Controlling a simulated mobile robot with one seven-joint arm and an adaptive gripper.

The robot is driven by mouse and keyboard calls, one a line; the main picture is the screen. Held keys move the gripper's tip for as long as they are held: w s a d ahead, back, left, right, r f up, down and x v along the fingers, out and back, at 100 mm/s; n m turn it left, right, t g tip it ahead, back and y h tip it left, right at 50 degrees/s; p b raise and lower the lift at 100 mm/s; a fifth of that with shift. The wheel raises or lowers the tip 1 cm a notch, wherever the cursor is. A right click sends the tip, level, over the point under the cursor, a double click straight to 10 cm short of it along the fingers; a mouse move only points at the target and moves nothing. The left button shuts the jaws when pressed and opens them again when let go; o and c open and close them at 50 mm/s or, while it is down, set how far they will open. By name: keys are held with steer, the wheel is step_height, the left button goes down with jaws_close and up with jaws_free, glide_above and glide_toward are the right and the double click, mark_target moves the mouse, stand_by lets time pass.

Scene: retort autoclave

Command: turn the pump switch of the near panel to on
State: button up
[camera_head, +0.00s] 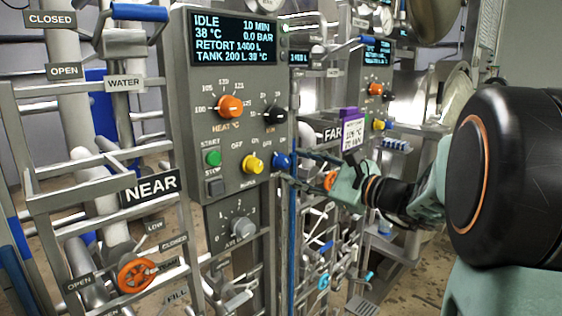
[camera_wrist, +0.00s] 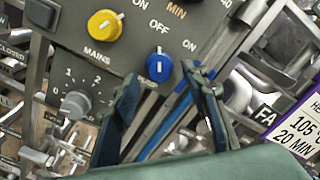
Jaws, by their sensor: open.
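The near panel (camera_head: 230,110) is a grey box marked by a NEAR sign (camera_head: 151,188). Its pump switch (camera_head: 281,160) is a blue knob at the lower right corner, labelled PUMP in the wrist view (camera_wrist: 158,66). Its white mark points up in that view, toward the OFF label rather than ON. My gripper (camera_head: 302,168) is open and empty, reaching in from the right close to the knob. In the wrist view its two dark fingers (camera_wrist: 162,84) stand on either side of the knob's lower part. I cannot tell whether they touch it.
The yellow mains knob (camera_head: 252,163) is just left of the pump switch. Orange heat (camera_head: 230,107) and black minutes (camera_head: 274,114) knobs sit above. A purple-and-white tag (camera_head: 352,130) and the FAR sign (camera_head: 332,134) are near my wrist. Pipes and rails surround the panel.

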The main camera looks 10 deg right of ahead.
mark_target(287, 163)
steer(key=shift+x, duration=1.85)
jaws_close()
